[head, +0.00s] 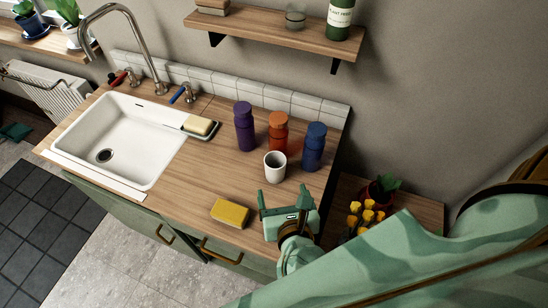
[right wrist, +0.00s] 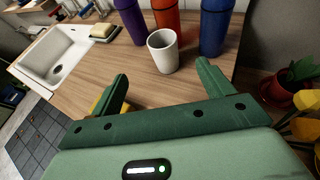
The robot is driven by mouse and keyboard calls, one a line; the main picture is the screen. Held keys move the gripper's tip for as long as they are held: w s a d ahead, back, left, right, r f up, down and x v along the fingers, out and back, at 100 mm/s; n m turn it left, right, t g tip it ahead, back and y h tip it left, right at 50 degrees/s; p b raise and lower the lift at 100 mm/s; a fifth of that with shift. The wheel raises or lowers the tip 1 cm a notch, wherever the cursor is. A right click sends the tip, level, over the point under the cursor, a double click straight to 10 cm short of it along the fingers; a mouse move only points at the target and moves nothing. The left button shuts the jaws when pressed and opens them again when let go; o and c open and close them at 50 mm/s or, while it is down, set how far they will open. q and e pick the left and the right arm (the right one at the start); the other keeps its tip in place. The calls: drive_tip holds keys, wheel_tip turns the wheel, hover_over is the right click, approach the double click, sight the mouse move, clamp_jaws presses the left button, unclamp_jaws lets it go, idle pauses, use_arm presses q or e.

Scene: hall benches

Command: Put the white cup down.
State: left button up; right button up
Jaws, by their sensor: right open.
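The white cup (head: 275,167) stands upright on the wooden counter, just in front of the orange bottle. It also shows in the right wrist view (right wrist: 163,53), beyond my fingertips and apart from them. My right gripper (head: 282,193) is open and empty near the counter's front edge, on the near side of the cup. Its two green fingers point toward the cup in the right wrist view (right wrist: 162,80). My left gripper is not in either view.
Purple (head: 244,126), orange (head: 278,133) and blue (head: 313,147) bottles stand close behind and beside the cup. A yellow sponge (head: 230,213) lies left of my right gripper. A white sink (head: 101,153) is at left. Bare counter (head: 200,185) lies between sink and cup.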

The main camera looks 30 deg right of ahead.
drive_tip(key=w, duration=0.2)
approach(273, 156)
drive_tip(key=shift+b+x, duration=0.35)
drive_tip(key=shift+x, duration=0.65)
drive_tip(key=shift+w, duration=0.3)
drive_tip(key=x, duration=0.5)
drive_tip(key=shift+w+d+f+b, duration=0.15)
drive_tip(key=shift+d+f+b, duration=0.05)
drive_tip(key=shift+f+b, duration=0.2)
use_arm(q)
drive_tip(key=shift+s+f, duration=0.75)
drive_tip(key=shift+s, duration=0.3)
use_arm(e)
drive_tip(key=shift+r, duration=0.1)
drive_tip(key=c, duration=1.1)
drive_tip(key=shift+c, duration=0.2)
